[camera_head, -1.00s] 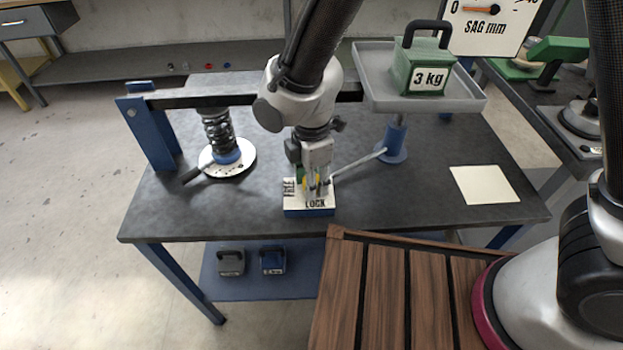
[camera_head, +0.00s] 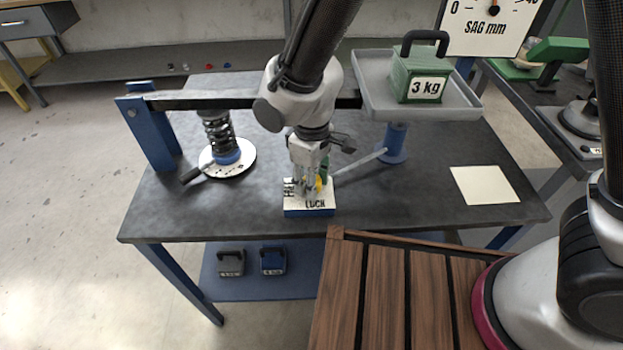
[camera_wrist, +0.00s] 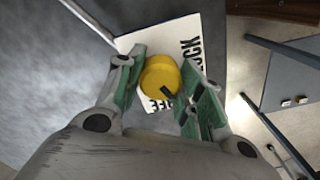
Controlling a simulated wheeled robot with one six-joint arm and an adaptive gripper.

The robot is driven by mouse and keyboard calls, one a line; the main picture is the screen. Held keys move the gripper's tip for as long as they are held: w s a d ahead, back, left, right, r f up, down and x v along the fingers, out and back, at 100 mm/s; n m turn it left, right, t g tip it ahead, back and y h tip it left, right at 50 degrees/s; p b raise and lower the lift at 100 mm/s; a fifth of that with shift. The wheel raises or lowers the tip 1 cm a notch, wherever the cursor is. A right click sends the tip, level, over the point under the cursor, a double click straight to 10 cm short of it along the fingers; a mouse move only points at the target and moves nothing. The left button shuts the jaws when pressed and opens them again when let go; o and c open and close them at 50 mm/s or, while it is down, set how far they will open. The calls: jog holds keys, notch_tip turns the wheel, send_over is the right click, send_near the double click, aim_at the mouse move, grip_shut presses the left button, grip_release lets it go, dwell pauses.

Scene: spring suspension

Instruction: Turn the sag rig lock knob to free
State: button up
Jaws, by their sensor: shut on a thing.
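The yellow lock knob (camera_wrist: 160,76) sits on a white-topped, blue-sided block (camera_head: 310,212) at the front of the bench. It also shows in the head view (camera_head: 319,184), partly hidden by my gripper. My gripper (camera_head: 307,189) is shut on the knob from above. In the wrist view its green-padded fingers (camera_wrist: 160,88) stand on both sides of the knob. The knob's black mark points down and right, toward partly hidden lettering that looks like FREE. The LOCK lettering (camera_wrist: 188,55) shows to the upper right.
A grey tray (camera_head: 468,108) bears a green 3 kg weight (camera_head: 419,76). A beam (camera_head: 205,99) runs above a coil spring (camera_head: 217,130) on a round plate. A sag dial (camera_head: 487,30) stands behind. A pale sheet (camera_head: 485,185) lies right on the bench. The front bench is mostly clear.

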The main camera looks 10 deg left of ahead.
jog(key=m, duration=0.4)
jog(key=shift+m, duration=0.3)
dwell(0.4)
jog(key=o, duration=1)
notch_tip(320, 180, up, 12)
dwell(0.4)
